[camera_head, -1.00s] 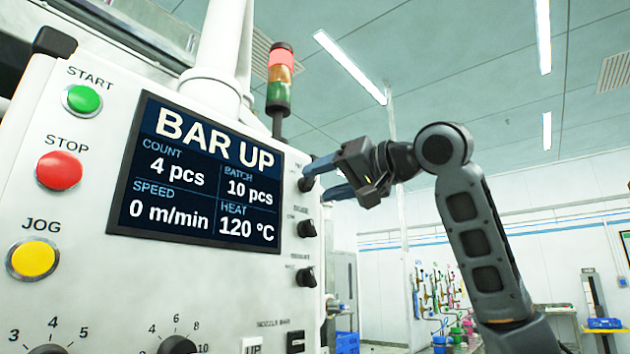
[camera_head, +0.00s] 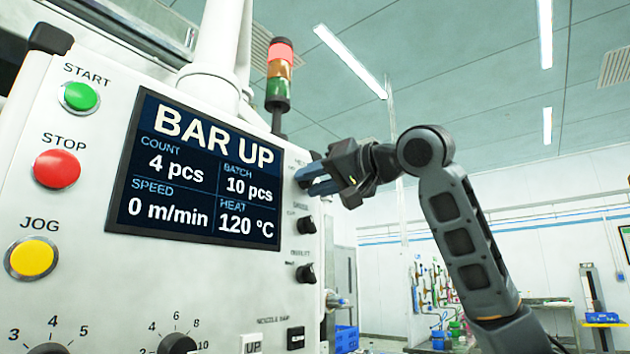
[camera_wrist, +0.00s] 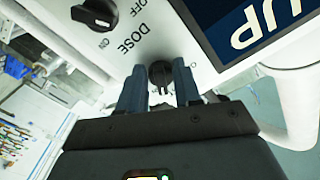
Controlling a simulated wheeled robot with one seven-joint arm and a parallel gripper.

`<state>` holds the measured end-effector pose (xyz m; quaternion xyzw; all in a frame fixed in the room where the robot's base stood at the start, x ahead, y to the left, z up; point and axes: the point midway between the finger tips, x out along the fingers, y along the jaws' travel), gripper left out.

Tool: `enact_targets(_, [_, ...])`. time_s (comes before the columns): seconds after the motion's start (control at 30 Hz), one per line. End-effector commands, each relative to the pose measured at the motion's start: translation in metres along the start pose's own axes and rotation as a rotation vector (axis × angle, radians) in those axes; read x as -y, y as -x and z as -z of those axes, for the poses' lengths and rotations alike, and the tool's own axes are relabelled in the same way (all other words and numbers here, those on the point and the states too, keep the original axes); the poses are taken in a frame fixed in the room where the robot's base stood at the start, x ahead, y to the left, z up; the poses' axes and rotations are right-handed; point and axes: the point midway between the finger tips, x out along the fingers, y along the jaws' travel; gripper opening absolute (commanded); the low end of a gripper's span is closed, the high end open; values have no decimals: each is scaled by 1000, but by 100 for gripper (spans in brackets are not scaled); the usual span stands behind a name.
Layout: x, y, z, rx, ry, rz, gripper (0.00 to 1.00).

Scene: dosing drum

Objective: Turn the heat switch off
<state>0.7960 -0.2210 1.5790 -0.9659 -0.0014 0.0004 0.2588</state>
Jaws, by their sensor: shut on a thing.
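The heat switch is a dark round knob (camera_wrist: 160,72) at the top of the right-hand switch column on the white panel (camera_head: 60,250). In the wrist view it sits between the two blue fingers of my gripper (camera_wrist: 159,84), which are shut on it. In the head view my gripper (camera_head: 308,180) reaches the panel from the right, and its fingers mostly hide the knob and part of its label. I cannot tell which position the knob points to. The display (camera_head: 200,170) reads HEAT 120 °C.
The dose switch (camera_head: 306,224) is just below, and also shows in the wrist view (camera_wrist: 95,14) with OFF and ON marks. Another black switch (camera_head: 306,272) is lower. A signal tower (camera_head: 279,75) with its red top lit stands behind the panel.

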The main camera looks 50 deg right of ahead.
Motion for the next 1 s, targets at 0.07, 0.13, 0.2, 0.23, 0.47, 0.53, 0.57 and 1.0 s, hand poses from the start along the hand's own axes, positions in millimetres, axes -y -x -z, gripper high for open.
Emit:
enact_targets(0.07, [0, 0, 0, 0, 0, 0, 7])
enact_targets(0.13, [0, 0, 0, 0, 0, -1, 3])
enact_targets(0.2, [0, 0, 0, 0, 1, -1, 3])
enact_targets(0.23, [0, 0, 0, 0, 3, -1, 3])
enact_targets(0.47, [-1, 0, 0, 0, 57, 0, 3])
enact_targets(0.53, [-1, 0, 0, 0, 92, 0, 3])
enact_targets(0.57, [-1, 0, 0, 0, 110, 0, 3])
enact_targets(1.0, [-4, 0, 0, 1, 496, 0, 3])
